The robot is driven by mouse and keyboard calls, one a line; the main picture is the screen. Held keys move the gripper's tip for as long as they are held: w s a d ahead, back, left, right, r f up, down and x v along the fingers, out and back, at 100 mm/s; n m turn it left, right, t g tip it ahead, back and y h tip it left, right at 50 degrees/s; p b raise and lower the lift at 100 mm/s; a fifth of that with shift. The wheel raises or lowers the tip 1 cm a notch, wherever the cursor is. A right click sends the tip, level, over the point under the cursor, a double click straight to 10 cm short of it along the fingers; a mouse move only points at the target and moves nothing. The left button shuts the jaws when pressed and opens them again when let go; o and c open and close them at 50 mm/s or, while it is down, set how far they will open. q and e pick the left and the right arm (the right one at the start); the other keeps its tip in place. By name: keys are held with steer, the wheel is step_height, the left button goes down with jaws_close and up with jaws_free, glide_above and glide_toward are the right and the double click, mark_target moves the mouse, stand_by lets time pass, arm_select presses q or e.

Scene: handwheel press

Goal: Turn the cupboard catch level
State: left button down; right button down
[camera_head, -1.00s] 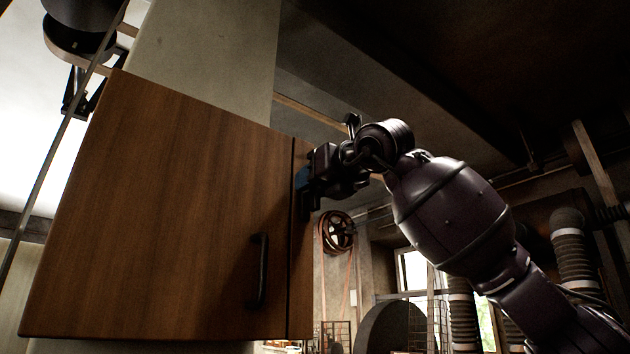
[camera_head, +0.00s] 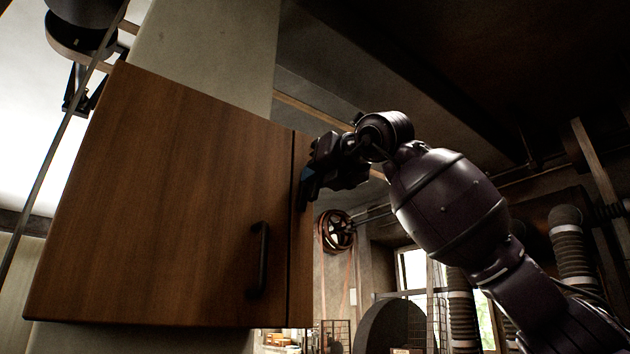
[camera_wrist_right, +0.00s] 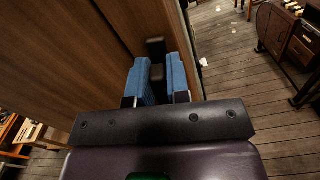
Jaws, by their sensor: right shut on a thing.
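The brown wooden cupboard (camera_head: 160,210) fills the left of the head view, with its door closed and a dark bar handle (camera_head: 259,260) low on the right. My right gripper (camera_head: 306,186) is at the cupboard's right edge, tilted, its blue finger pads partly seen. In the right wrist view the two blue fingers (camera_wrist_right: 160,82) stand on either side of the dark catch (camera_wrist_right: 156,48), shut on it. The catch is mostly hidden in the head view, so its exact angle is hard to tell. My left gripper is in neither view.
A pale pillar (camera_head: 205,45) stands behind the cupboard. A spoked wheel with a belt (camera_head: 336,231) is in the background at right. The wrist view shows open plank floor (camera_wrist_right: 235,70) and a wooden cabinet (camera_wrist_right: 292,40) at right.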

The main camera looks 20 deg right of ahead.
steer(key=m, duration=0.1)
steer(key=m+b, duration=0.1)
steer(key=shift+w+d+f+m+b, duration=0.2)
steer(key=shift+f+m+b, duration=0.1)
steer(key=shift+m, duration=0.1)
steer(key=m, duration=0.1)
steer(key=m+b, duration=0.1)
steer(key=shift+d+m, duration=0.25)
steer(key=shift+m, duration=0.15)
steer(key=shift+w+d+f+m+b, duration=0.1)
steer(key=shift+f+m+b, duration=0.25)
steer(key=shift+m, duration=1.3)
steer(key=shift+s+d+f+m+b, duration=0.1)
steer(key=shift+m+b, duration=0.4)
steer(key=shift+m, duration=1.1)
steer(key=shift+w+d+f+m+b, duration=0.1)
steer(key=shift+f+m+b, duration=0.25)
steer(key=shift+m, duration=1.3)
steer(key=shift+r, duration=0.1)
steer(key=c, duration=1.1)
jaws_free()
steer(key=b+v, duration=0.1)
steer(key=v, duration=1)
steer(key=shift+b, duration=0.35)
